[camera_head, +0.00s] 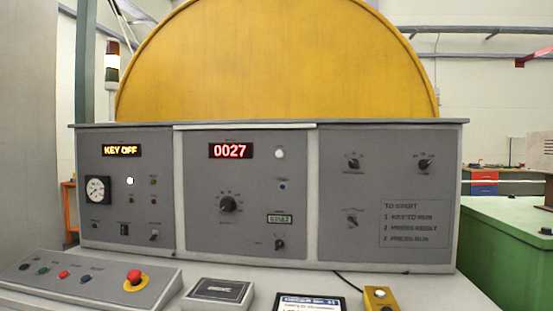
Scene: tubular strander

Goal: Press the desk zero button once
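The grey control desk (250,222) fills the middle of the head view. Its centre panel has a red display (230,151) reading 0027. Right of the display is a round white button or lamp (280,153), with a small dark bluish button (282,186) below it. The labels near these are too small to read, so I cannot tell which one is the zero button. A large black knob (227,204), a small counter window (279,218) and a smaller knob (279,244) are on the same panel. Neither gripper is in view.
The left panel has a KEY OFF display (122,150) and a dial gauge (97,189). In front are a button box with a red emergency stop (134,278), a dark-topped box (219,290), a tablet-like card (309,303) and a yellow button box (377,298). A green cabinet (515,240) stands right.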

